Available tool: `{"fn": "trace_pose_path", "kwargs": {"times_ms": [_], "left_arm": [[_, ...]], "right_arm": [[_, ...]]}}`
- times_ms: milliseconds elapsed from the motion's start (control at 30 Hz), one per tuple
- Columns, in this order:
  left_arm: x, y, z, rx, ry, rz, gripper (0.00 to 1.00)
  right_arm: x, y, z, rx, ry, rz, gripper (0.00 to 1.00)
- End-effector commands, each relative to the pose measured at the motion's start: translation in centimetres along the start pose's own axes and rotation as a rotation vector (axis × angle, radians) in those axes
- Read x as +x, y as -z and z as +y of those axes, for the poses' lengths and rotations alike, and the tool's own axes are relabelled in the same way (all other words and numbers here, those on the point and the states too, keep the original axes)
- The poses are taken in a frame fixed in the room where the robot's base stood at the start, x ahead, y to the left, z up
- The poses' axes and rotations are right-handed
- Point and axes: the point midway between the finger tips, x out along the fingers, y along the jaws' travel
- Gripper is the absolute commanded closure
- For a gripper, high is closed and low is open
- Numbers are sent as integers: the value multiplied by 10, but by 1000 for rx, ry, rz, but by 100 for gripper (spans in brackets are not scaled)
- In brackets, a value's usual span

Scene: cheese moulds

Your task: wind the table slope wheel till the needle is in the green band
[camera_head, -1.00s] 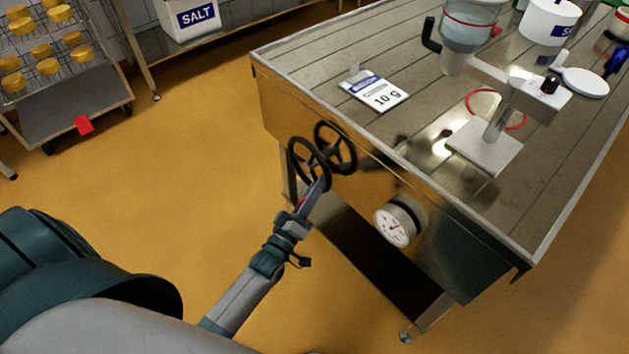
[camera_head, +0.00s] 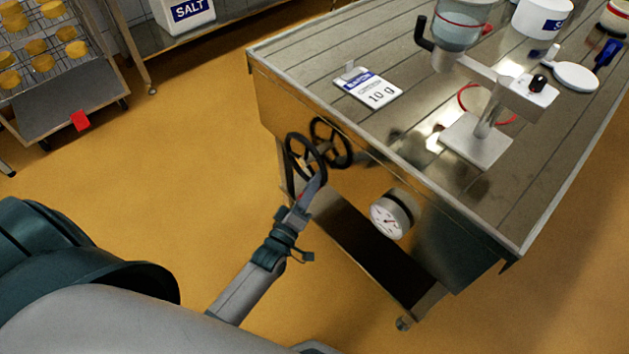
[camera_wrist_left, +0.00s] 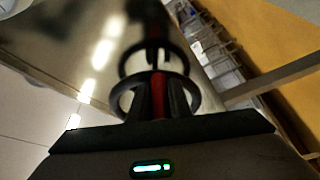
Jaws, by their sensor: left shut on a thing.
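The dark spoked slope wheel (camera_head: 291,146) stands out from the shiny side of the steel table (camera_head: 440,150); a second, similar ring beside it looks like its reflection. My left gripper (camera_head: 317,184) is shut on the wheel's lower rim. In the left wrist view the gripper's fingers (camera_wrist_left: 157,100) close at the near ring (camera_wrist_left: 196,98), with a red strip between them. The round white gauge (camera_head: 386,219) is on the same table side, right of and below the wheel. Its needle and green band are too small to read. My right gripper is not in view.
A cheese rack (camera_head: 60,90) stands at left. The floor (camera_head: 190,160) between is clear.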

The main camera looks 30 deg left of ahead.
Motion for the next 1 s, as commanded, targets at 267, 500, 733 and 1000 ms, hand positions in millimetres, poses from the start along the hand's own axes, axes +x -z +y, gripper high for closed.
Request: {"fn": "trace_pose_path", "kwargs": {"times_ms": [267, 500, 733, 1000], "left_arm": [[0, 0, 0, 1, 0, 0, 64], [-2, 0, 0, 1, 0, 0, 64], [-20, 0, -1, 2, 0, -1, 64], [-67, -1, -2, 0, 2, -1, 64]], "right_arm": [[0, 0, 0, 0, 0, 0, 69], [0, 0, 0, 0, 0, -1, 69], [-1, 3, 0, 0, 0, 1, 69], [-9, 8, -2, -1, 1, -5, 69]]}}
